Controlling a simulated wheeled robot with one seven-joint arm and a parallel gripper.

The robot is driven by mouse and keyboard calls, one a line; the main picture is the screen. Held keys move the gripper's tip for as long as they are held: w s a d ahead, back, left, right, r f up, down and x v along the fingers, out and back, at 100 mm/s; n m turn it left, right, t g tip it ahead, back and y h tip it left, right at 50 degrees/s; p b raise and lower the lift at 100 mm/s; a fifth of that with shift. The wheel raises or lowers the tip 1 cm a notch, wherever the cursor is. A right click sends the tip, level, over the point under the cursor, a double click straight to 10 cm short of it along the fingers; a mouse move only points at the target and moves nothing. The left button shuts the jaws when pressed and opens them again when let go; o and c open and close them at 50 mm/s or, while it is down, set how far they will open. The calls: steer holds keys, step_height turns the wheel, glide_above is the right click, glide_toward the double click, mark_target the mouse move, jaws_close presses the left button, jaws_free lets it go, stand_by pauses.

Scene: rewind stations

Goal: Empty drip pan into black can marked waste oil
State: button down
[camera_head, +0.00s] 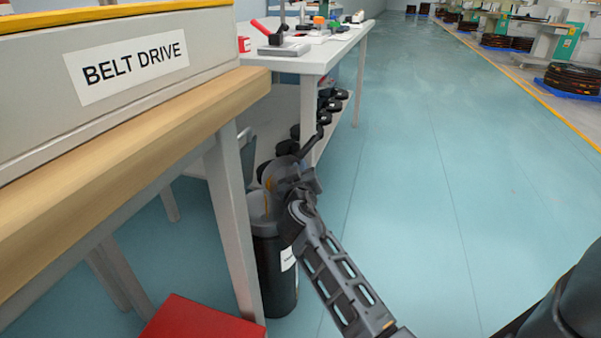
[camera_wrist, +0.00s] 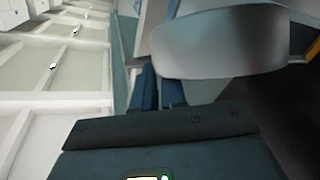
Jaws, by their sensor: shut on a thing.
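A black can (camera_head: 272,285) with a white label stands on the floor beside the wooden bench; the label's writing is too small to read. Its top is partly hidden by my arm. In the wrist view, my gripper (camera_wrist: 158,90) is shut on a grey, smooth, rounded pan (camera_wrist: 220,45), which fits the drip pan. The pan appears tilted in that view, and I cannot tell whether any oil is in it. In the head view, my wrist is over or just beside the can's top; the fingertips and the pan cannot be made out clearly there.
A wooden bench (camera_head: 225,98) with a BELT DRIVE box (camera_head: 130,70) stands close on the left. A red box (camera_head: 195,320) is at the bottom. A white table (camera_head: 318,55) with tools stands behind the can. The blue-green floor (camera_head: 440,180) to the right is clear.

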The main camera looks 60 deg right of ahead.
steer(key=shift+w+a+r+n+t+h+b, duration=0.3)
steer(key=shift+a+r+n+h+b, duration=0.35)
steer(key=shift+b, duration=1.2)
stand_by(1.1)
steer(key=shift+f+n, duration=0.1)
steer(key=shift+n, duration=0.25)
stand_by(0.6)
steer(key=shift+a+n+t+h, duration=0.25)
steer(key=shift+n+t+h, duration=0.05)
steer(key=shift+h, duration=0.05)
steer(key=shift+w+a+r+n+t+h, duration=0.25)
steer(key=shift+a+n, duration=0.1)
steer(key=shift+n, duration=0.1)
steer(key=shift+w+a+r+n+t+h, duration=0.15)
steer(key=shift+a+r+n+t, duration=0.1)
steer(key=shift+a+n, duration=0.15)
stand_by(2.2)
